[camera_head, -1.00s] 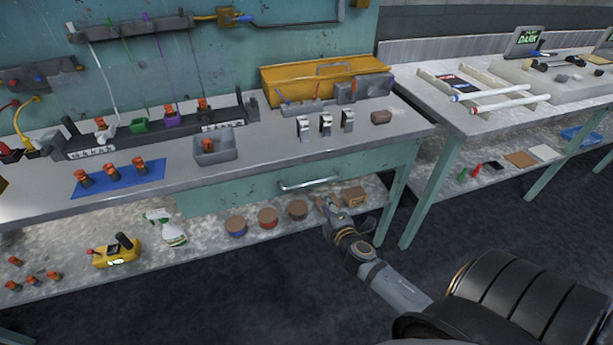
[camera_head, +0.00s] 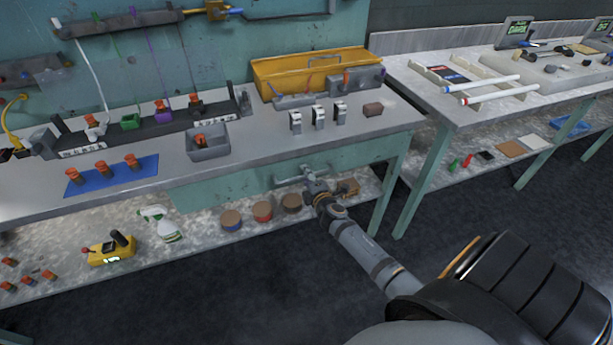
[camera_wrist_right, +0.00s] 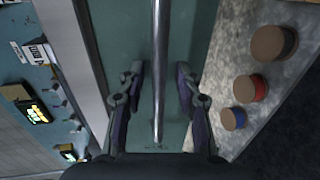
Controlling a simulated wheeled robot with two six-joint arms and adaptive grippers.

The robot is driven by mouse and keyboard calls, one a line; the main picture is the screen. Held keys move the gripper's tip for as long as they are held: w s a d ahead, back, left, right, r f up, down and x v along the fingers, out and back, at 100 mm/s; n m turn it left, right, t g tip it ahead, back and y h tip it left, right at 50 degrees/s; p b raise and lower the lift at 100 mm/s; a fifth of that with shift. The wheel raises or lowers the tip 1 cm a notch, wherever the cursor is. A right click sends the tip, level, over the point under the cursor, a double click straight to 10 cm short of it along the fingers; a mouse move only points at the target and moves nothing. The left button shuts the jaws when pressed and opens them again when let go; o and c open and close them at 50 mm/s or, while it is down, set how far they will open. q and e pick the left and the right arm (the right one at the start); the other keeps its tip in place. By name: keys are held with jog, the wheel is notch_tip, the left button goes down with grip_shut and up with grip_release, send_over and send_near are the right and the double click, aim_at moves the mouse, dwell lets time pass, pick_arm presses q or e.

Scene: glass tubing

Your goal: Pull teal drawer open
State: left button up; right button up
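The teal drawer (camera_head: 240,189) sits under the grey workbench top and looks shut. Its silver bar handle (camera_head: 290,182) is on the drawer front; in the right wrist view the handle (camera_wrist_right: 158,60) runs up the middle of the picture. My right gripper (camera_head: 309,172) is at the right part of the handle. In the right wrist view my right gripper (camera_wrist_right: 159,85) is open, with one finger on each side of the bar and a gap on both sides. My left gripper is not in view.
A workbench leg (camera_head: 388,193) is just right of my right gripper. The dark floor (camera_head: 270,290) in front is clear.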

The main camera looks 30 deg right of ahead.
jog(key=shift+c, duration=0.4)
grip_shut()
